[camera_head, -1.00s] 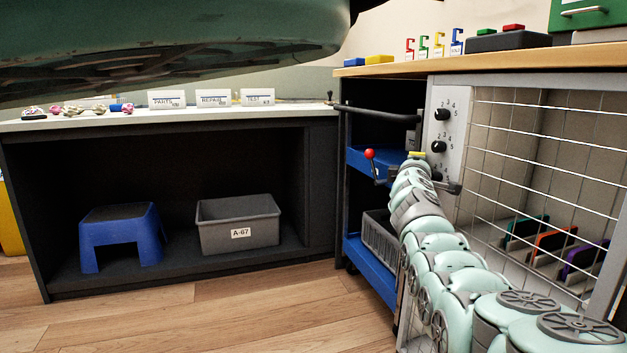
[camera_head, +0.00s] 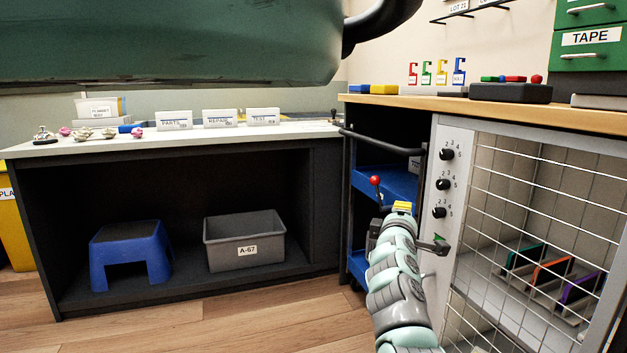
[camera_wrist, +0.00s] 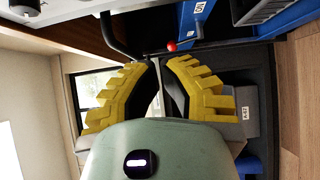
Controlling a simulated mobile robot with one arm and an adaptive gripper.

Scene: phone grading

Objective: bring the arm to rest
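My arm (camera_head: 398,285) rises from the bottom of the head view, right of centre, in front of the blue cart and beside the wire-mesh cabinet. My gripper (camera_head: 403,207) is at its upper end, with yellow showing below a red-knobbed lever (camera_head: 375,181). In the wrist view my gripper's yellow toothed fingers (camera_wrist: 162,62) curve close together at the tips, with a narrow gap between them. I see nothing held. How far the fingers are apart is unclear.
The mesh cabinet (camera_head: 447,262) with dials stands close right of my arm. The blue cart (camera_head: 388,181) is behind it. A white-topped bench (camera_head: 90,148) at left holds a blue stool (camera_head: 131,252) and grey bin (camera_head: 243,240) underneath. Open wooden floor (camera_head: 215,335) lies in front.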

